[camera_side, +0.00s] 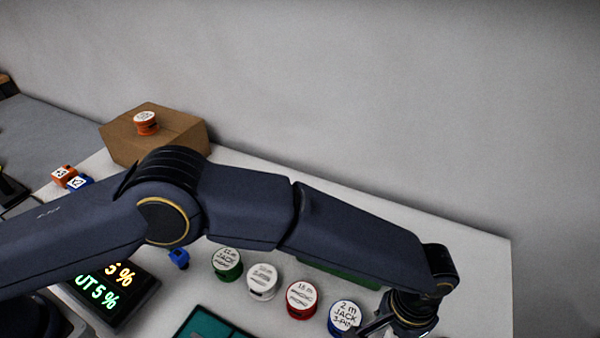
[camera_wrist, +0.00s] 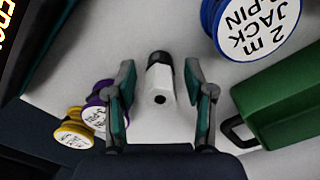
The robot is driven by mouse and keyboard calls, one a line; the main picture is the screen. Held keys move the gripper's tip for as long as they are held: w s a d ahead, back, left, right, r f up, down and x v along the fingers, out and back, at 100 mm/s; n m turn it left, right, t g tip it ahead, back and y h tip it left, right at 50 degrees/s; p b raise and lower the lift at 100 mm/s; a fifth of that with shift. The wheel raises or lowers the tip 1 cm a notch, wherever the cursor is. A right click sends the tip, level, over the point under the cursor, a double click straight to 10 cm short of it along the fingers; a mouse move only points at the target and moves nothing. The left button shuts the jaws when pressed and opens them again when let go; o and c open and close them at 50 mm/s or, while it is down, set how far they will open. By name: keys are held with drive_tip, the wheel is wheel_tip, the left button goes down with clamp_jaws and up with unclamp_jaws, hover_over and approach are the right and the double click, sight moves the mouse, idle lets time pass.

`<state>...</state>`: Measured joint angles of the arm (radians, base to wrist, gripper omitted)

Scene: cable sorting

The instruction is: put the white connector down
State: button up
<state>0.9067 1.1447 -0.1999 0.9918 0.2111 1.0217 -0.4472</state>
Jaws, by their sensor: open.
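The white connector (camera_wrist: 161,99) shows in the wrist view, a white body with a dark hole facing the camera and a black far end. It appears to rest on the white tabletop, though its exact contact is hard to tell. My gripper (camera_wrist: 162,82) is open, with one teal-padded finger on each side of the connector and a visible gap on both sides. In the side view the connector is not visible, and only part of my wrist shows at the bottom right.
A blue spool (camera_wrist: 254,22) and a green case (camera_wrist: 285,98) stand right of the gripper; purple (camera_wrist: 98,112) and yellow (camera_wrist: 75,130) spools stand left. The side view shows a row of spools, a cardboard box (camera_side: 148,147) and a display (camera_side: 112,291).

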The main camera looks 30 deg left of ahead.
wheel_tip(320, 180, up, 11)
drive_tip(key=w+a+r+n+t, duration=0.1)
drive_tip(key=w+a+r, duration=0.2)
drive_tip(key=a+r, duration=0.8)
drive_tip(key=w+a+r+n+t, duration=0.1)
drive_tip(key=w+a+r+n, duration=0.15)
drive_tip(key=a+r, duration=0.8)
drive_tip(key=s+a+n+t, duration=0.1)
drive_tip(key=s+a, duration=0.1)
drive_tip(key=a, duration=0.6)
drive_tip(key=s+a+t, duration=0.1)
drive_tip(key=s+a, duration=0.2)
drive_tip(key=a, duration=0.5)
drive_tip(key=s+a+f+n+t, duration=0.1)
drive_tip(key=s+a+f+n, duration=0.2)
drive_tip(key=s+a, duration=0.7)
drive_tip(key=shift+s+a+f+t, duration=0.3)
drive_tip(key=shift+s+f, duration=0.45)
drive_tip(key=shift+f, duration=0.1)
